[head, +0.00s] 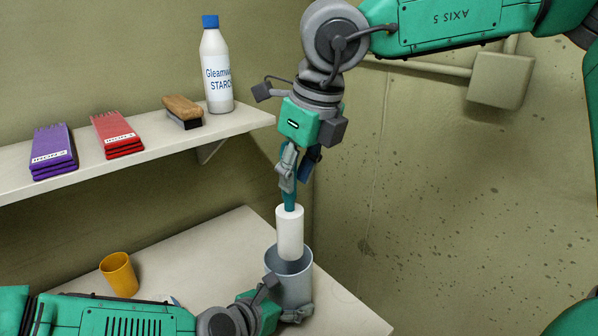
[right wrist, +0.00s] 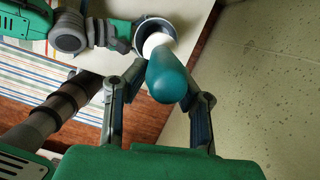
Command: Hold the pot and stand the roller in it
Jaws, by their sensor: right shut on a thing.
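The roller has a white sleeve (head: 290,232) and a teal handle (head: 290,198). My right gripper (head: 296,172) is shut on the handle and holds the roller upright, sleeve down. The teal handle (right wrist: 168,75) also shows between the fingers in the right wrist view. The grey-blue pot (head: 291,290) stands upright near the table's right edge. The sleeve's lower end overlaps the pot's mouth; I cannot tell how deep it is. My left gripper (head: 282,300) has its fingers on either side of the pot, low down, and looks shut on it. The pot's lower left is partly hidden.
An orange cup (head: 118,274) stands on the white table (head: 215,262) at the left. A shelf (head: 150,140) above it carries purple packs (head: 53,152), red packs (head: 117,135), a brush (head: 184,111) and a starch bottle (head: 215,72). A striped cloth (right wrist: 45,80) shows in the right wrist view.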

